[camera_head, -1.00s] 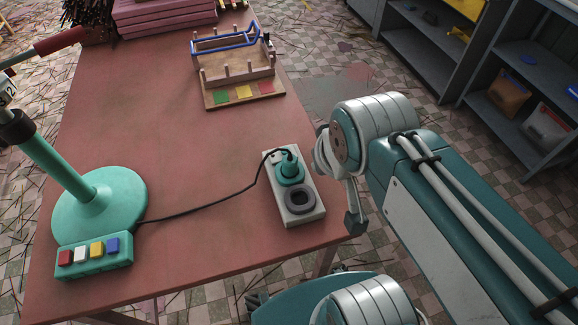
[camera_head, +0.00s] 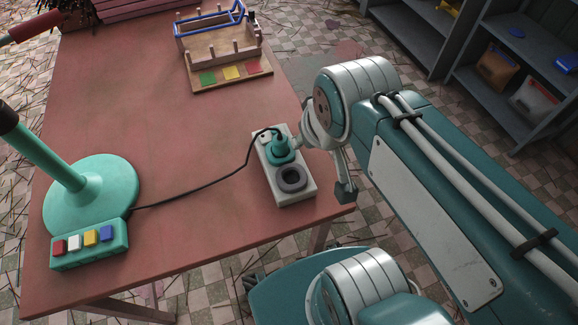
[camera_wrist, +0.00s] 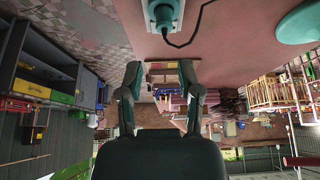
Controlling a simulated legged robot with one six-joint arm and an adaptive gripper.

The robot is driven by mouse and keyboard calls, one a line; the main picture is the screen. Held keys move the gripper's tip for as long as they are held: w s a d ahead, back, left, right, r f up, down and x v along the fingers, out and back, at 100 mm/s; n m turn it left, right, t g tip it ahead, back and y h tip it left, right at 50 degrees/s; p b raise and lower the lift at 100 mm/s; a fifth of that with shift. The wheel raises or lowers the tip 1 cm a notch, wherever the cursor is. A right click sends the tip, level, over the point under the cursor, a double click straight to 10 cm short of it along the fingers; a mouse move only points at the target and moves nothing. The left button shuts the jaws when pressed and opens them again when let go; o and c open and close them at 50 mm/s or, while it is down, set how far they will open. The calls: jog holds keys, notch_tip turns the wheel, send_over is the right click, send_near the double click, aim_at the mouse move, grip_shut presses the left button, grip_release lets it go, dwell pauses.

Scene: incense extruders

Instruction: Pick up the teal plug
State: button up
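The teal plug (camera_head: 281,148) stands upright in the far socket of a pale power block (camera_head: 296,194) near the right edge of the red table. A black cord runs from it left to the teal lamp base. The plug also shows at the top of the wrist view (camera_wrist: 163,14). My gripper (camera_wrist: 160,72) is open there, its two fingers apart with nothing between them, and the plug lies outside them. In the head view my arm is just right of the block; one finger shows there and the rest of the gripper is hidden.
The block's nearer socket has a dark grey ring (camera_head: 291,179). A teal lamp (camera_head: 98,195) with a coloured button panel (camera_head: 90,246) stands at left. A wooden rack (camera_head: 222,50) stands at the back. The table between is clear. Shelves (camera_head: 480,65) stand beyond at right.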

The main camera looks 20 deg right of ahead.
jog(key=shift+o, duration=1.2)
jog(key=w+f+n+g, duration=0.1)
jog(key=w+g, duration=0.1)
jog(key=w, duration=0.4)
jog(key=shift+w+f+g, duration=0.25)
jog(key=shift+f+g, duration=0.05)
jog(key=shift+f, duration=0.1)
jog(key=n+g, duration=0.2)
jog(key=g, duration=0.1)
send_near(279, 138)
jog(key=shift+s+d+f, duration=0.25)
jog(key=shift+d+f, duration=0.05)
jog(key=shift+d, duration=0.1)
notch_tip(279, 138, down, 5)
jog(key=shift+f, duration=0.15)
jog(key=shift+w+a+f, duration=0.1)
jog(key=shift+a+f, duration=0.1)
jog(key=shift+f, duration=1.15)
jog(key=shift+w+a+f, duration=0.1)
jog(key=shift+a+f, duration=0.05)
jog(key=shift+f, duration=1.25)
